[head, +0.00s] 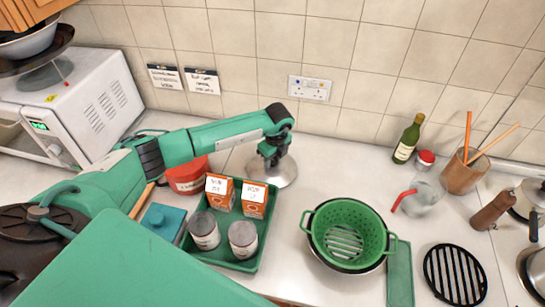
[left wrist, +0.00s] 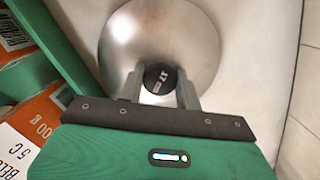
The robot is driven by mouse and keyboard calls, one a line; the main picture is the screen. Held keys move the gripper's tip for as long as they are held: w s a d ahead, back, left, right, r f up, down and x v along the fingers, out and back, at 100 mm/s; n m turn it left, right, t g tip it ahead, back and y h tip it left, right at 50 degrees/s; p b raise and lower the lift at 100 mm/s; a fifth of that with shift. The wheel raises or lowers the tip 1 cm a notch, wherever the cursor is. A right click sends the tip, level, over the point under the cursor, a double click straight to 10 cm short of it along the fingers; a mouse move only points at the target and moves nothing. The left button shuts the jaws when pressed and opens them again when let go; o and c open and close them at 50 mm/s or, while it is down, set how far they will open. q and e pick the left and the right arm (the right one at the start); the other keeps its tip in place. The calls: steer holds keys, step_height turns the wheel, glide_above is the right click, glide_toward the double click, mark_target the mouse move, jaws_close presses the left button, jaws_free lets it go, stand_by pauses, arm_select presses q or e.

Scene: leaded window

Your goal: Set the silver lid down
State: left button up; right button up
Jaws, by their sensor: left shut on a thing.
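The silver lid (head: 286,174) is a round shiny disc with a black knob at the back of the white counter, behind the green tray. My left gripper (head: 272,155) points down over it. In the left wrist view the two fingers of my left gripper (left wrist: 160,88) are shut on the black knob of the silver lid (left wrist: 170,30). The lid looks level. I cannot tell whether its rim touches the counter. My right gripper is not in view.
A green tray (head: 268,228) with orange cartons and grey cans stands just in front of the lid. A red tub (head: 190,180) is to the left. A green colander (head: 349,218) sits at front right. Clear counter (head: 335,160) lies right of the lid.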

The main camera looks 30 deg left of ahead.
mark_target(276, 161)
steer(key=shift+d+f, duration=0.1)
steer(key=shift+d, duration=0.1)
arm_select(q)
steer(key=o, duration=1.1)
steer(key=shift+f, duration=0.1)
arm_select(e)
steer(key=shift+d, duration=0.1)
arm_select(q)
step_height(276, 161, up, 12)
steer(key=d+b, duration=0.1)
steer(key=b, duration=0.4)
steer(key=shift+s+d, duration=0.2)
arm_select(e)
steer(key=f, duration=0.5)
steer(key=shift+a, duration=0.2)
arm_select(q)
steer(key=shift+r, duration=0.2)
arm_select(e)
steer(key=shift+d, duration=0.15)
